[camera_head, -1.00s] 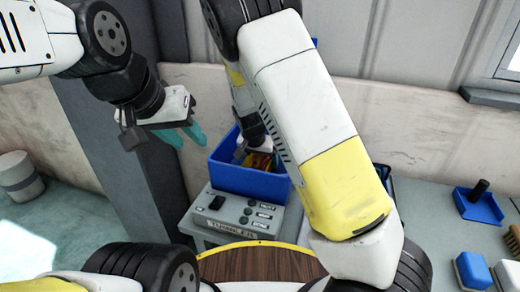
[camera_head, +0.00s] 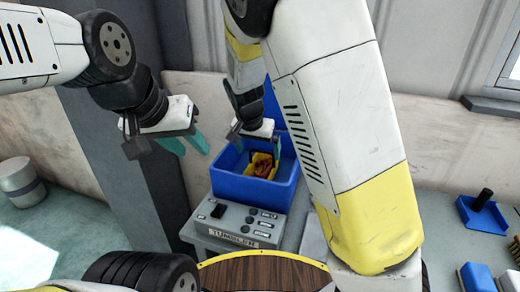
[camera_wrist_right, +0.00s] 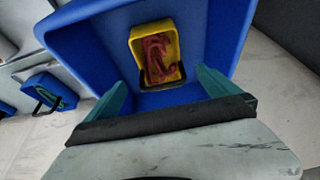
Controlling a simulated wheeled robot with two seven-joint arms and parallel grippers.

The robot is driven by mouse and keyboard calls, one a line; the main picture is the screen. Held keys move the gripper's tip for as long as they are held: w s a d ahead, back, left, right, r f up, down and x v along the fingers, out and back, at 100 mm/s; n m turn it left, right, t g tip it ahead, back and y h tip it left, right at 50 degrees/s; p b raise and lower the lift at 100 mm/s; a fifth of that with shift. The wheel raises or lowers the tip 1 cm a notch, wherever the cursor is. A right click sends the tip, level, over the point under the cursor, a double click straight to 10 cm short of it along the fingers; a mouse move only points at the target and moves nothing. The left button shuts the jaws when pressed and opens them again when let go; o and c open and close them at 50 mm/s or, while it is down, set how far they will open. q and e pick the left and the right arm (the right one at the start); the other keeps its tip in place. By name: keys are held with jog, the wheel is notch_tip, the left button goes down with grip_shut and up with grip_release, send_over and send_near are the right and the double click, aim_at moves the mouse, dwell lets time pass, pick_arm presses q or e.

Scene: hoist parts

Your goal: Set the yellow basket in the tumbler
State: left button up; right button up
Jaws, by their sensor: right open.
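The tumbler (camera_head: 250,190) is an open blue tub behind a grey panel lettered TUMBLER. The small yellow basket (camera_head: 252,160), holding reddish-brown parts, sits inside the tub. In the right wrist view the basket (camera_wrist_right: 137,40) lies within the blue walls (camera_wrist_right: 85,50), near one wall; whether it is fully seated is unclear. My right gripper (camera_wrist_right: 165,88) is open, its teal fingers apart and clear of the basket. In the head view my right gripper (camera_head: 256,133) is above the tub, partly hidden by my arm. My left gripper (camera_head: 184,146) is open and empty, left of the tub.
A round wooden surface with a yellow rim (camera_head: 262,272) is at the front. A grey post stands behind my left gripper. A grey canister (camera_head: 20,180) stands far left.

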jog(key=s+d+r+n+t+y, duration=0.1)
jog(key=s+d+r+n, duration=0.1)
jog(key=s+d+r, duration=0.5)
jog(key=s+d+r+n+y, duration=0.2)
jog(key=s+d+r, duration=0.6)
jog(key=s, duration=0.7)
jog(key=shift+s+d+r+t+y, duration=0.25)
jog(key=shift+r+t+y, duration=0.05)
jog(key=shift+r+t, duration=0.1)
